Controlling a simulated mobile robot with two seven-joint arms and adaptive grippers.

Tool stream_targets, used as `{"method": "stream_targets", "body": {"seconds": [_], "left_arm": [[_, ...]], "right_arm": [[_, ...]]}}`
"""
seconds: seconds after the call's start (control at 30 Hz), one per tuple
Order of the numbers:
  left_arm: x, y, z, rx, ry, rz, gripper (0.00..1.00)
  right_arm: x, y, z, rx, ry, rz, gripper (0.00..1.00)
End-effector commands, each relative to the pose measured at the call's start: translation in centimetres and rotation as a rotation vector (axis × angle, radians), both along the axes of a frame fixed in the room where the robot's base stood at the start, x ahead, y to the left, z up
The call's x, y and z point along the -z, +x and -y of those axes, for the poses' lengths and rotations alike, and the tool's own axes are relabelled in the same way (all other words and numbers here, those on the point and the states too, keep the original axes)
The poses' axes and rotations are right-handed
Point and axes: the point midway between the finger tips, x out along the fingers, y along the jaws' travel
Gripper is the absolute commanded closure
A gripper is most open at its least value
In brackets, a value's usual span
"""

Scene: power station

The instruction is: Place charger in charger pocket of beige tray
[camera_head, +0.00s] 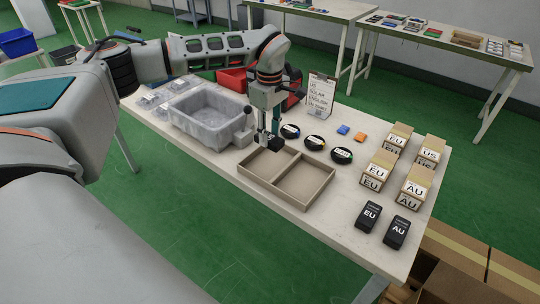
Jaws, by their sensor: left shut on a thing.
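The beige tray (304,206) lies on the white table, with a divider making two visible compartments, both looking empty. My left gripper (267,133) points down over the tray's back left corner, shut on a small dark thing, seemingly a black charger (274,143). Its label cannot be read from here, and the gripper hides part of it. It is above the left compartment's back edge; I cannot tell whether it touches the tray. Two other black chargers, marked EU (369,217) and AU (397,231), lie near the table's front right. My right gripper is not in view.
A grey bin (205,115) stands left of the tray. Several black round coils (341,155) lie right behind it. Labelled cardboard boxes (378,170) fill the right side. A sign board (320,95) and a red bin (232,79) stand at the back.

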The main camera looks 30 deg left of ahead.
Motion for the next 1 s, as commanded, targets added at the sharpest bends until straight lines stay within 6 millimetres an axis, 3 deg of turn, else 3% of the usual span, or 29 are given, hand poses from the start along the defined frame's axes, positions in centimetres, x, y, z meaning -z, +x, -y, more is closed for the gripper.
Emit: {"method": "stream_targets", "body": {"seconds": [0.1,0.43,0.63,1.0], "left_arm": [[2.5,0.0,0.0,0.001,-0.001,-0.001,0.96],[4.9,0.0,0.0,0.001,0.0,0.0,0.96],[7.9,0.0,0.1,0.002,-0.002,-0.001,0.96],[8.3,0.1,0.0,0.002,0.0,0.002,0.96]], "right_arm": [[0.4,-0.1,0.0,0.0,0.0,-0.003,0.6],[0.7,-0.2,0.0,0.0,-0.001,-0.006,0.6],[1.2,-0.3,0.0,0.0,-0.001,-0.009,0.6],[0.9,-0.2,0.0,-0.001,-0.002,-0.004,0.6]]}}
